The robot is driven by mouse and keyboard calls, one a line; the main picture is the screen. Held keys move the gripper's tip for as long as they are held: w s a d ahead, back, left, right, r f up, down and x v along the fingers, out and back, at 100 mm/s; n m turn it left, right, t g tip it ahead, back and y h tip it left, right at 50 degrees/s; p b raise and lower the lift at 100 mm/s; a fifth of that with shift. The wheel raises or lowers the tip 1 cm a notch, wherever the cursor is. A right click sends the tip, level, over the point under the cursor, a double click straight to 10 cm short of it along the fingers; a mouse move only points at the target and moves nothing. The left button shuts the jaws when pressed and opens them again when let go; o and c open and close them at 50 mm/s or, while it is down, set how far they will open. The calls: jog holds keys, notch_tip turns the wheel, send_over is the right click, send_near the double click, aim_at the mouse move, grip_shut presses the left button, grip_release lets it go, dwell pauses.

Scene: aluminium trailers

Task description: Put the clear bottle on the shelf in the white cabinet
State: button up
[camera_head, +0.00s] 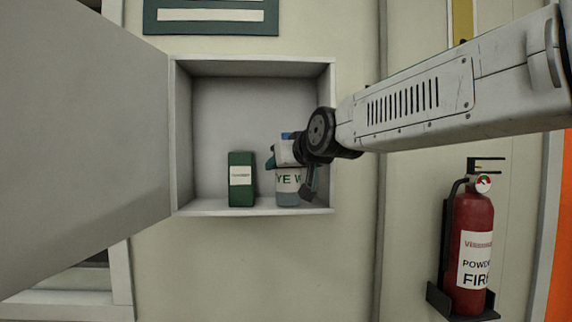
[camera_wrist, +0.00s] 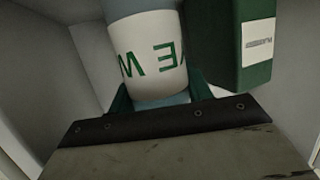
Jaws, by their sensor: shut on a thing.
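The clear bottle (camera_head: 288,184) has a white label with green letters and a blue cap. It stands upright inside the white cabinet (camera_head: 251,68), at the right side of the shelf (camera_head: 215,208). My gripper (camera_head: 290,160) reaches in from the right and is shut on the bottle. Its fingers partly hide the bottle in the head view. In the wrist view the bottle (camera_wrist: 148,60) appears upside down between the fingers, close to the gripper's palm. The bottle's base looks at or very near the shelf; exact contact is hard to tell.
A green box (camera_head: 241,180) with a white label stands on the shelf just left of the bottle. The cabinet door (camera_head: 80,150) is swung open to the left. A red fire extinguisher (camera_head: 470,240) hangs on the wall at the lower right, below my arm.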

jog(key=o, duration=1.2)
jog(key=shift+f, duration=0.1)
jog(key=shift+c, duration=0.2)
jog(key=shift+r, duration=0.2)
jog(key=v, duration=1.2)
jog(key=shift+d, duration=0.1)
